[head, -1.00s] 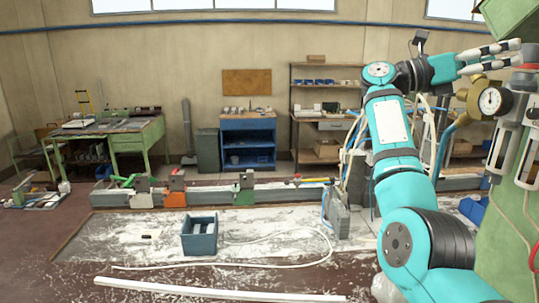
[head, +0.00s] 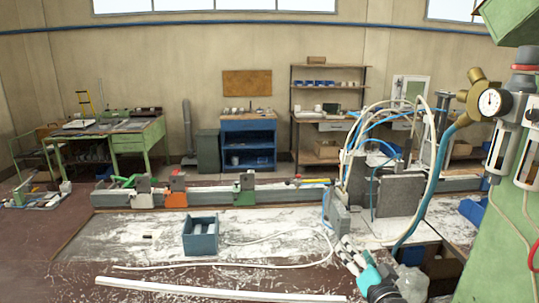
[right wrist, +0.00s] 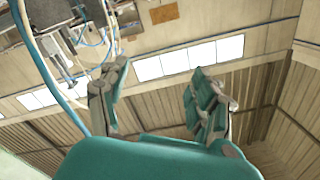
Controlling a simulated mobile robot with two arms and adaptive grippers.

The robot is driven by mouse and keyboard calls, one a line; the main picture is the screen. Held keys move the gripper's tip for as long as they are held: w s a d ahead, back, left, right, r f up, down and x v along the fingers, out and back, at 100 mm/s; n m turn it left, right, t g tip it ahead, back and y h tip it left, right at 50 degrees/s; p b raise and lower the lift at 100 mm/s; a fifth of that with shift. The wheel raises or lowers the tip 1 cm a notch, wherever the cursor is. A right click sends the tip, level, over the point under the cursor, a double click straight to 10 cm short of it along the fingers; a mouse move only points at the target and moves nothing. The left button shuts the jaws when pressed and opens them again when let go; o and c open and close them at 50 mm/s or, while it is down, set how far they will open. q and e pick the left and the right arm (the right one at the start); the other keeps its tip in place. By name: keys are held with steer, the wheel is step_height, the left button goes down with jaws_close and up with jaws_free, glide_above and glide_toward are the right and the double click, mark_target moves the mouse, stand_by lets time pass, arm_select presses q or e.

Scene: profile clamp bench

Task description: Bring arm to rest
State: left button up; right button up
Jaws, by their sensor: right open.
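My right gripper (head: 347,250) shows low in the head view, right of centre, with part of its teal wrist. It is in front of the bench, near the foot of the grey clamp block (head: 340,215). In the right wrist view my right gripper (right wrist: 165,82) has its two fingers spread wide with nothing between them. That view looks up at the wall, windows and roof. Most of my right arm is out of the head view. My left gripper is not in view.
A blue-grey bin (head: 199,238) stands on the dusty bench top. A white profile (head: 215,288) lies along the front edge. Hoses (head: 432,190) arch around the clamp unit (head: 400,195). A green machine column (head: 500,240) with a pressure gauge (head: 490,101) stands at the right.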

steer(key=s+a+f+n+g, duration=0.2)
steer(key=s+f+n+g, duration=0.35)
steer(key=s+f, duration=0.95)
steer(key=s+f+n+g+h, duration=0.1)
steer(key=s+f+g, duration=0.25)
steer(key=s, duration=0.85)
steer(key=s+f+g+h, duration=0.15)
steer(key=s+g, duration=0.35)
steer(key=s, duration=0.6)
step_height(320, 180, down, 37)
steer(key=s+d+g+b, duration=0.1)
steer(key=s+g+b, duration=0.15)
steer(key=b, duration=0.65)
arm_select(q)
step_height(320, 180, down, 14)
steer(key=b, duration=0.5)
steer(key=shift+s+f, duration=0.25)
arm_select(e)
steer(key=s+d+f, duration=0.3)
steer(key=s+f, duration=1.3)
steer(key=f, duration=0.4)
steer(key=shift+s+f+n, duration=0.15)
steer(key=shift+f+n, duration=0.2)
steer(key=shift+f, duration=0.05)
